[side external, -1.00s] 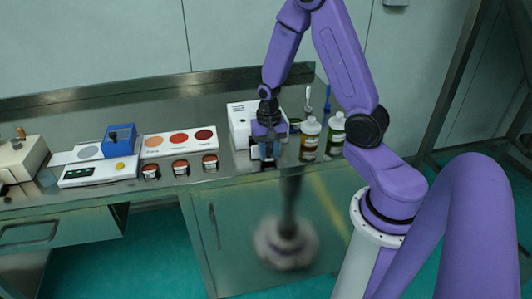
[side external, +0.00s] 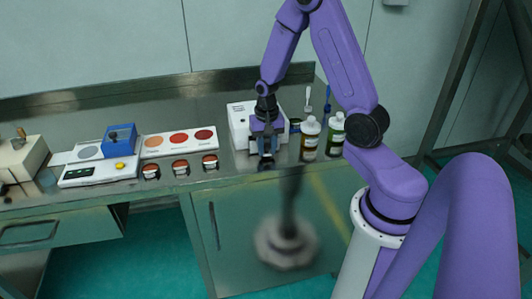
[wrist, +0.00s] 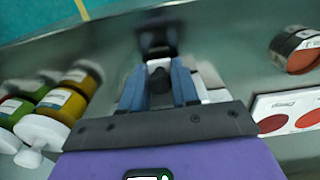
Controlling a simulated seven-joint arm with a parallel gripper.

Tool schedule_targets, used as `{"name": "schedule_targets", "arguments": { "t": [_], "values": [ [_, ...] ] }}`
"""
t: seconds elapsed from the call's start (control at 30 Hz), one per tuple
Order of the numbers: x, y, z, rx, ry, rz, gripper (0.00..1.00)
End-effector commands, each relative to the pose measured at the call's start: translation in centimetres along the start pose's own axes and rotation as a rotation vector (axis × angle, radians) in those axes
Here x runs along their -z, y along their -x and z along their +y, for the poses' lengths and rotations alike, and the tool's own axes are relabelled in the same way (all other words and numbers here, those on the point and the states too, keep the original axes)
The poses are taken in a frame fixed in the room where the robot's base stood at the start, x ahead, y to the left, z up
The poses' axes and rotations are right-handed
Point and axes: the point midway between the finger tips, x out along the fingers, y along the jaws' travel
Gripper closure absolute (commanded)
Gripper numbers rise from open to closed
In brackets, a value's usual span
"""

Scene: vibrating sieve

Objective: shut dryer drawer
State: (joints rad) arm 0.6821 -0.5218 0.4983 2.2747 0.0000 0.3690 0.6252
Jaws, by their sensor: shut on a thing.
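A dark piece (side external: 266,165), apparently the drawer's end, shows just below the fingertips at the dryer's front. In the wrist view my gripper (wrist: 158,88) has its blue fingers on either side of a dark knob (wrist: 158,78), shut on it. A dark square part (wrist: 157,38) lies beyond the knob. How far the drawer stands out is hard to tell.
Two capped bottles (side external: 309,139) (side external: 337,133) stand close to the right of my gripper. Several small jars (side external: 180,167) and a white palette with coloured discs (side external: 179,140) lie to the left. A blue device (side external: 119,140) sits farther left.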

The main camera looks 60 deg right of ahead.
Motion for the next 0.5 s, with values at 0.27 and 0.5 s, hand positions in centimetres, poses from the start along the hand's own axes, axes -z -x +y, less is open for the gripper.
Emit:
{"name": "schedule_targets", "arguments": {
  "t": [0.27,0.5],
  "values": [
    [1.3,0.1,0.0,0.002,-0.002,0.002,0.89],
    [2.1,0.0,0.0,0.002,-0.001,0.003,0.89]
  ]
}}
